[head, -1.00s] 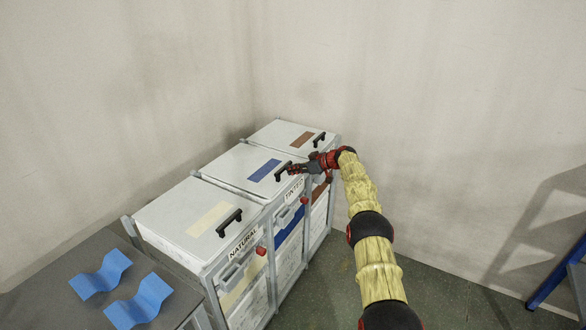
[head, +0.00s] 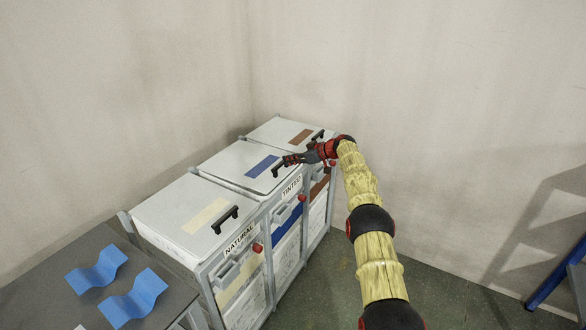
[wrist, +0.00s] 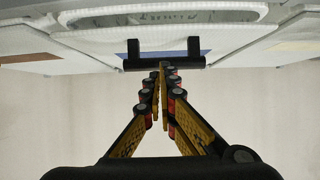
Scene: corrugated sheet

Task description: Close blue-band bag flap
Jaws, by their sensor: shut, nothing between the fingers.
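The blue-band bag flap (head: 230,165) is the white lid of the middle unit, with a blue band (head: 262,166) and a black handle (head: 277,171) near its front edge. It lies about level with the lids on either side; whether a small gap remains under its edge I cannot tell. My gripper (head: 288,161) is shut and empty, right at the handle. In the wrist view, my fingertips (wrist: 162,68) are together in front of the black handle bar (wrist: 188,63), with the blue band (wrist: 204,54) behind it. Whether they touch the bar is unclear.
The cream-band lid (head: 180,222) labelled NATURAL is on the near side, the brown-band lid (head: 280,132) on the far side. Blue corrugated pieces (head: 98,270) lie on a grey table (head: 65,262) at lower left. Walls stand close behind. A blue frame (head: 556,275) is at right.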

